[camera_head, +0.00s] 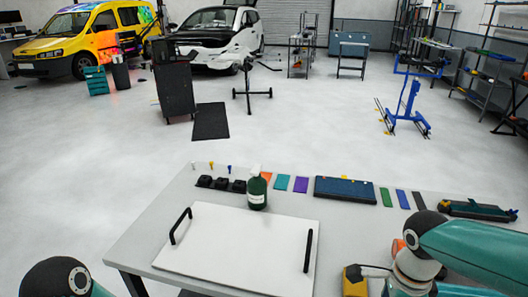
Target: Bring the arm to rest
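My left arm shows only as a dark round joint with a teal edge in the bottom left corner; its gripper is out of the picture. My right arm comes in from the right as a teal link with a dark joint, and pale wrist parts hang at the bottom edge; its gripper is not visible. A white panel (240,248) with two black handles, left (181,226) and right (308,250), lies on the grey table (340,213). Neither arm is seen touching it.
A dark green bottle (257,191) stands behind the panel. A yellow-black tool (355,282) sits near my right arm. Beyond is open floor, with cars at the back left.

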